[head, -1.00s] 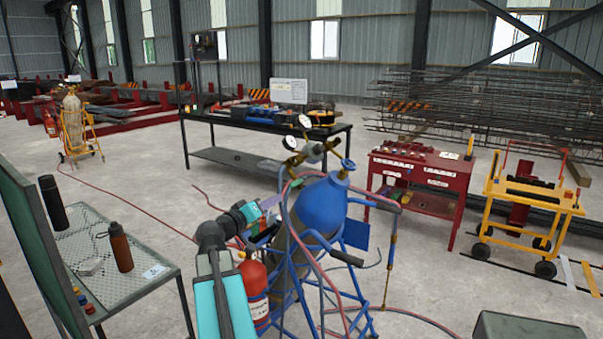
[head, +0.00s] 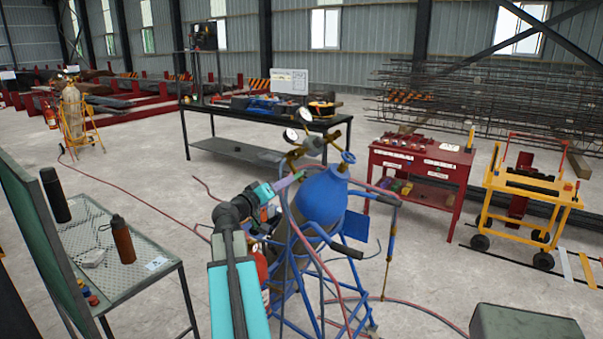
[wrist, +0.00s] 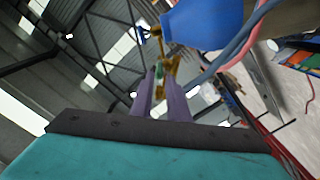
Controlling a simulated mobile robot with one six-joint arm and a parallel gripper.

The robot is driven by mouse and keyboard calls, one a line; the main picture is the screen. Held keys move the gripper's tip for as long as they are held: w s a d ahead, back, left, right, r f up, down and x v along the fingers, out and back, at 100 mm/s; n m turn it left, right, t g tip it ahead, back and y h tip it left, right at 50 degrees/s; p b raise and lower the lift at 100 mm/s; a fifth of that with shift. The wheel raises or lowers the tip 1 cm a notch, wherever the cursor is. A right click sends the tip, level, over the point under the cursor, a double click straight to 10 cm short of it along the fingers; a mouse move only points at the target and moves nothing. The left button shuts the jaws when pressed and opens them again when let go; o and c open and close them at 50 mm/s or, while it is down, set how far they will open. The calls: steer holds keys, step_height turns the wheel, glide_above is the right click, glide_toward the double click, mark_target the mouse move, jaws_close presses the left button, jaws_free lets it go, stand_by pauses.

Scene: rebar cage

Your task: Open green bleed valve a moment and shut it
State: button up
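A blue-topped gas cylinder (head: 322,197) leans in a blue cart, with a brass regulator (head: 306,146) and round gauges at its top. In the wrist view the cylinder (wrist: 205,22) hangs at the top, with brass fittings (wrist: 172,66) below it. A small green part (wrist: 159,71), seemingly the green bleed valve, shows by the brass, just beyond my fingertips. The head view does not show it clearly. My gripper (head: 298,178) reaches up beside the cylinder's neck. Its two purple fingers (wrist: 159,80) stand apart with a gap between them. Contact with the green part cannot be told.
Red and blue hoses (wrist: 238,48) run close to the right of my fingers. A mesh table (head: 100,250) with bottles stands at left. A black workbench (head: 218,128) and a red tool table (head: 420,163) stand behind. Open floor lies between them.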

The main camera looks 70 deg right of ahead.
mark_target(300, 175)
steer(key=p+x, duration=0.3)
steer(key=x, duration=0.7)
steer(key=shift+d, duration=0.2)
steer(key=shift+c, duration=0.5)
jaws_close()
steer(key=shift+f, duration=0.1)
stand_by(0.7)
